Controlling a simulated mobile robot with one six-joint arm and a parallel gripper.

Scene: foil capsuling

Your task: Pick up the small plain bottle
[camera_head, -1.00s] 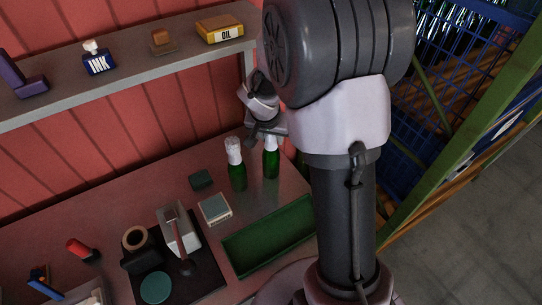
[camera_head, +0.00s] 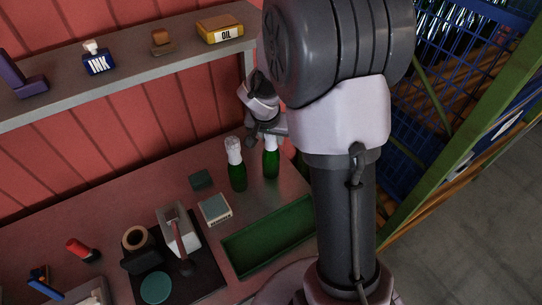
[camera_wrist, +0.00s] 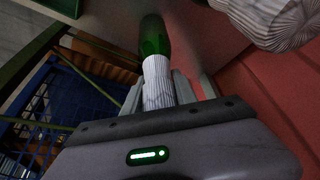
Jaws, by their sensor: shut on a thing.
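A small green bottle (camera_head: 271,163) with a whitish neck stands at the back right of the bench. My gripper (camera_head: 268,134) is at its neck from above. In the wrist view, the bottle's green body (camera_wrist: 153,36) and pale, finely striped neck (camera_wrist: 157,82) lie between the two fingers of my gripper (camera_wrist: 166,88), which is shut on the neck. The bottle looks upright, and I cannot tell whether its base is off the bench. A second green bottle (camera_head: 237,172) with a white crinkled top stands just left of it, apart; its pleated top (camera_wrist: 272,18) fills the wrist view's upper right.
A green tray (camera_head: 268,240) lies in front of the bottles. A small box (camera_head: 215,208) and a dark green block (camera_head: 201,179) are to the left. The shelf (camera_head: 130,80) and red wall are behind; a blue crate (camera_head: 425,115) is at right.

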